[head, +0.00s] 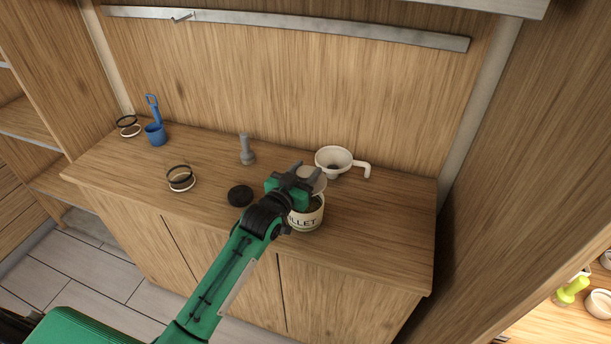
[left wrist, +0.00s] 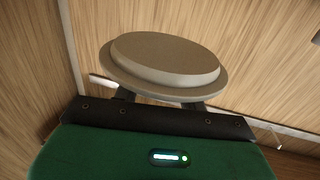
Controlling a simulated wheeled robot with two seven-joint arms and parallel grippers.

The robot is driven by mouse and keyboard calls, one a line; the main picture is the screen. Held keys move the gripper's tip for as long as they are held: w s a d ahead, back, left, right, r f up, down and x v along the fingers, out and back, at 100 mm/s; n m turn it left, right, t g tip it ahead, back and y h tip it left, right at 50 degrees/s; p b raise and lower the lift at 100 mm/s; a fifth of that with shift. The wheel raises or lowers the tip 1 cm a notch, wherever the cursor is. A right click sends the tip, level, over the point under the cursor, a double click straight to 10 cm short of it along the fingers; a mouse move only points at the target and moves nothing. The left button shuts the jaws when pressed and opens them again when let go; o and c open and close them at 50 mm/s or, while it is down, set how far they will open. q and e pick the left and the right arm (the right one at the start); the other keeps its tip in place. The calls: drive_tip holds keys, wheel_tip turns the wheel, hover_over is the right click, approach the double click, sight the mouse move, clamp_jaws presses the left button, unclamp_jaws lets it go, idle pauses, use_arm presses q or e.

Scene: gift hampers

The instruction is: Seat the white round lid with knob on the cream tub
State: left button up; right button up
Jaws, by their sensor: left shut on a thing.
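My left gripper (head: 297,172) is shut on the white round lid (head: 315,181), just above the cream tub. The lid also shows in the left wrist view (left wrist: 165,55) as a shaded round disc with a raised round step, tilted in that picture; its knob is hidden. The cream tub (head: 309,219), with dark lettering on its side, stands upright on the cabinet top, partly hidden by my gripper. I cannot tell whether lid and tub touch. My right gripper is in neither view.
A white funnel-like vessel with a handle (head: 334,158) stands close behind the tub. A black disc (head: 240,195) and a grey peg-like piece (head: 246,150) are to the left. Ringed items (head: 180,178) and a blue scoop (head: 155,132) sit farther left. The cabinet top's right end (head: 400,215) is clear.

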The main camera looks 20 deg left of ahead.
use_arm(q)
drive_tip(key=shift+f, duration=0.5)
drive_tip(key=shift+f+b, duration=0.95)
drive_tip(key=shift+f, duration=0.65)
drive_tip(key=shift+f+b, duration=0.35)
drive_tip(key=shift+f, duration=0.4)
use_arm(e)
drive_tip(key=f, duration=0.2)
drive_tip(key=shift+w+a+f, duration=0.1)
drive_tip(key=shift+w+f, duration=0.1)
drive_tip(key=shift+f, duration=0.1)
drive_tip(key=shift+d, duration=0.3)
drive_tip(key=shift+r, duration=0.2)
use_arm(q)
drive_tip(key=shift+f+p, duration=0.15)
drive_tip(key=shift+p, duration=0.15)
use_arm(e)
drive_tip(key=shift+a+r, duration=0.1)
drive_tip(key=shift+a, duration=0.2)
